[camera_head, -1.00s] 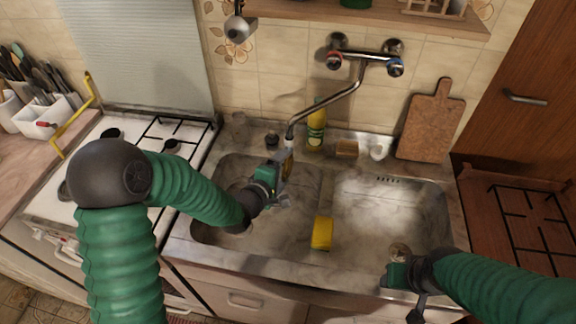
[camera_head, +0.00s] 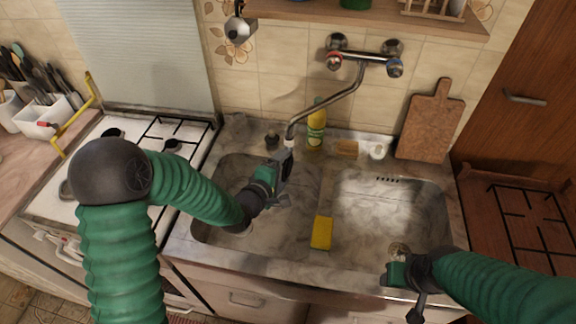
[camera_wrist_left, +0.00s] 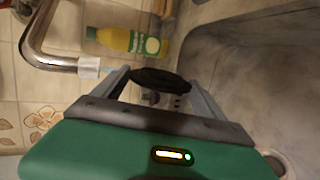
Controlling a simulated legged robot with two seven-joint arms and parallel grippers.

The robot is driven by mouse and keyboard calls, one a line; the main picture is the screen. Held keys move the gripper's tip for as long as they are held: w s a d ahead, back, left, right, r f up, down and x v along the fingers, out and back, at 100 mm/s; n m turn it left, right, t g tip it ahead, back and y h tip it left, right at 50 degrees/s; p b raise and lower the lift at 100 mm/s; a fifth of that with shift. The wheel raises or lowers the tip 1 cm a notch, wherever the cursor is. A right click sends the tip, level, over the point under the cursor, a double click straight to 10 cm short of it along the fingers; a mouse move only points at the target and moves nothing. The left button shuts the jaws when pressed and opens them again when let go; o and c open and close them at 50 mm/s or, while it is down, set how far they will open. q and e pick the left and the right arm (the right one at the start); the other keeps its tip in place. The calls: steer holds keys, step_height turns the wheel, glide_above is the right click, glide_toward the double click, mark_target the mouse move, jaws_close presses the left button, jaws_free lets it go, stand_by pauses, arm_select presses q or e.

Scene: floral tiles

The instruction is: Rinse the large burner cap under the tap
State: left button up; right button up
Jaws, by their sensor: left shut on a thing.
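My left gripper (camera_head: 284,172) is over the left sink basin, just below the tap's spout. In the left wrist view it is shut on the large burner cap (camera_wrist_left: 160,80), a dark disc seen nearly edge-on between the fingers. The tap (camera_head: 350,88) is a wall mixer with a long bent pipe; its pale spout end (camera_wrist_left: 90,67) is close beside the cap. A short bluish streak between spout and cap looks like water. The cap is hard to make out in the head view. My right gripper (camera_head: 396,272) is at the front edge of the right basin; its fingers are unclear.
A yellow sponge (camera_head: 321,232) lies on the divider between the basins. A yellow bottle (camera_head: 316,128), a small brown block (camera_head: 347,149) and a white cup (camera_head: 377,151) stand behind the sink. A cutting board (camera_head: 431,122) leans on the wall. The stove (camera_head: 95,190) is left.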

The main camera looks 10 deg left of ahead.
arm_select(q)
steer(key=shift+s+a+p, duration=0.2)
steer(key=shift+s+p, duration=0.05)
steer(key=shift+s, duration=1.5)
steer(key=shift+s+a+p, duration=0.2)
steer(key=shift+s, duration=1.55)
arm_select(e)
steer(key=shift+r, duration=0.5)
arm_select(q)
steer(key=s+r+p, duration=0.3)
steer(key=s+p, duration=0.3)
steer(key=p, duration=0.6)
steer(key=shift+a, duration=0.35)
arm_select(e)
steer(key=w+v, duration=0.2)
steer(key=v, duration=0.9)
steer(key=shift+w+r, duration=0.2)
steer(key=shift+r, duration=0.5)
arm_select(q)
steer(key=shift+a, duration=0.1)
